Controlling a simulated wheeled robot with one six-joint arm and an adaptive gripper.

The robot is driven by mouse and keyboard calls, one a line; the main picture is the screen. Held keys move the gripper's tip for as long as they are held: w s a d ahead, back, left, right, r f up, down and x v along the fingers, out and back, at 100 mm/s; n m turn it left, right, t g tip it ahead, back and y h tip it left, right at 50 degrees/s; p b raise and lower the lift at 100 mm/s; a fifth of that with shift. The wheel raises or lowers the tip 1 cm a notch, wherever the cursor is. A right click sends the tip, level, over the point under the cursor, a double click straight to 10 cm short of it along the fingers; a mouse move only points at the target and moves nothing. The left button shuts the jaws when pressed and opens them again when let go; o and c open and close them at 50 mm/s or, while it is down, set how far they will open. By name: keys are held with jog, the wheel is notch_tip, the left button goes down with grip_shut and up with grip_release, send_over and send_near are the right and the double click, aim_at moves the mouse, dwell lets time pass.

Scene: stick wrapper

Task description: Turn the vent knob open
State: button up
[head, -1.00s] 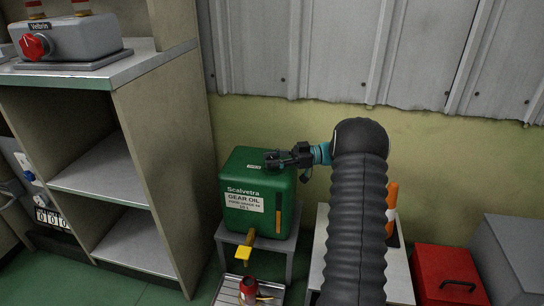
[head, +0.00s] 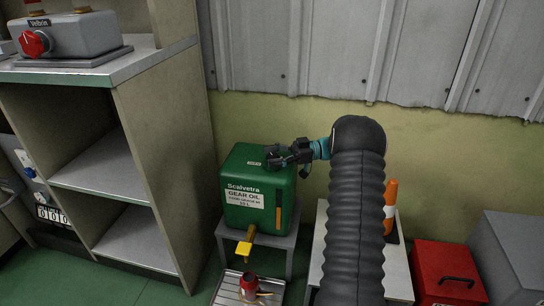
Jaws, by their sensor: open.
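The green gear oil container (head: 232,179) stands on a small grey stand (head: 283,240), with a white label on its front. A small pale tag (head: 254,163) lies on its top face. My gripper (head: 271,157) is at the right part of the container's top, with its fingers pointing left and open. The vent knob cannot be made out; the gripper covers that part of the top. Whether the fingers are around the knob or touching it cannot be told. A yellow-handled tap (head: 243,250) sticks out of the container's lower front.
A red can (head: 249,284) stands on a drip tray (head: 225,296) below the tap. A shelf unit (head: 150,130) is close on the left, the wall behind. An orange object (head: 390,200) and red box (head: 448,272) are on the right.

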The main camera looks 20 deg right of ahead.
jog(key=shift+s+d, duration=0.2)
jog(key=shift+d, duration=1.05)
jog(key=shift+s+d, duration=0.15)
jog(key=shift+d, duration=1.05)
jog(key=shift+s+d, duration=0.2)
jog(key=shift+d, duration=1.05)
